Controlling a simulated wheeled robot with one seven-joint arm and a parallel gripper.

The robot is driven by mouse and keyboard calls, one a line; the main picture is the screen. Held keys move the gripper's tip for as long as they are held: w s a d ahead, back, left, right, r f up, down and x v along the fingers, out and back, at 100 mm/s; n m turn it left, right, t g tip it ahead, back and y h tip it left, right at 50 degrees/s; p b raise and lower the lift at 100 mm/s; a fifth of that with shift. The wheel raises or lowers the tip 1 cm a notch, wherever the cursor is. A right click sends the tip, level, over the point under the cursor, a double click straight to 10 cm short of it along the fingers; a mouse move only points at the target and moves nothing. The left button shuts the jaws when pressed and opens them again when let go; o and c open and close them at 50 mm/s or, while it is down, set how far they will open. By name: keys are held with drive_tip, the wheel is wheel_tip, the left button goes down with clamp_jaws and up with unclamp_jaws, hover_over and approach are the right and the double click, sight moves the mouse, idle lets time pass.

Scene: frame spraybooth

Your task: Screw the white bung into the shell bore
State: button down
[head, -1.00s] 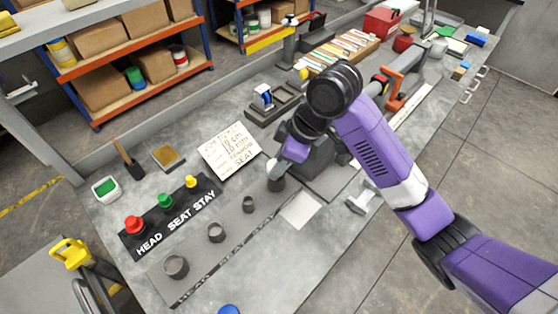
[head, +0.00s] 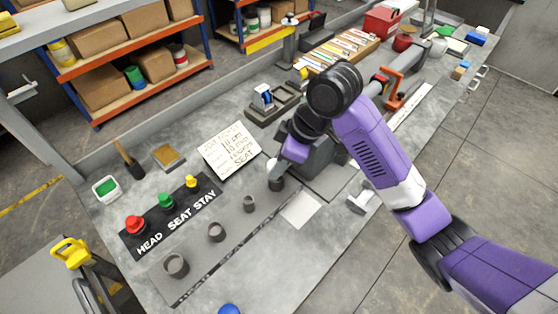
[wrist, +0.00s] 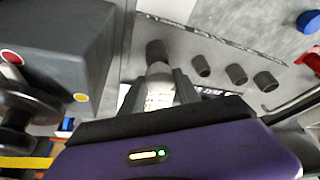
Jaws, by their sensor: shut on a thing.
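The white bung (wrist: 159,70) shows in the wrist view as a pale piece between the fingertips of my gripper (wrist: 160,88), which is shut on it. A dark upright cylinder (wrist: 156,49), which looks like the shell, stands right beyond the bung's end. The bung's end meets or overlaps the cylinder's rim in this view; I cannot tell whether it sits in the bore. In the head view the dark cylinder (head: 277,184) stands at the far end of a grey strip, under my gripper (head: 275,170). My fingers and the bore's mouth are mostly hidden there.
Several open dark cups, one of them large (head: 176,265), stand along the grey strip (head: 195,278). A black HEAD SEAT STAY board (head: 172,232) bears red, green and yellow knobs. A white card (head: 230,150) lies behind. A dark grey box (wrist: 60,45) is close left of my gripper in the wrist view.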

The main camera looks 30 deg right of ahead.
drive_tip(key=shift+f+b, duration=0.65)
drive_tip(key=shift+f, duration=0.3)
idle(0.4)
drive_tip(key=c, duration=1.4)
unclamp_jaws()
drive_tip(key=c, duration=0.7)
drive_tip(key=shift+o, duration=0.2)
drive_tip(key=shift+s+a+r+m+t+p, duration=0.1)
drive_tip(key=shift+a+m+t+p, duration=0.05)
drive_tip(key=shift+m+p, duration=0.35)
drive_tip(key=shift+a+r+m+t+p, duration=0.15)
drive_tip(key=shift+m+p, duration=0.25)
drive_tip(key=shift+m, duration=0.2)
drive_tip(key=shift+d+f+m+h+p, duration=0.1)
drive_tip(key=shift+m+h+p, duration=0.5)
drive_tip(key=shift+m, duration=0.4)
drive_tip(key=shift+f, duration=0.15)
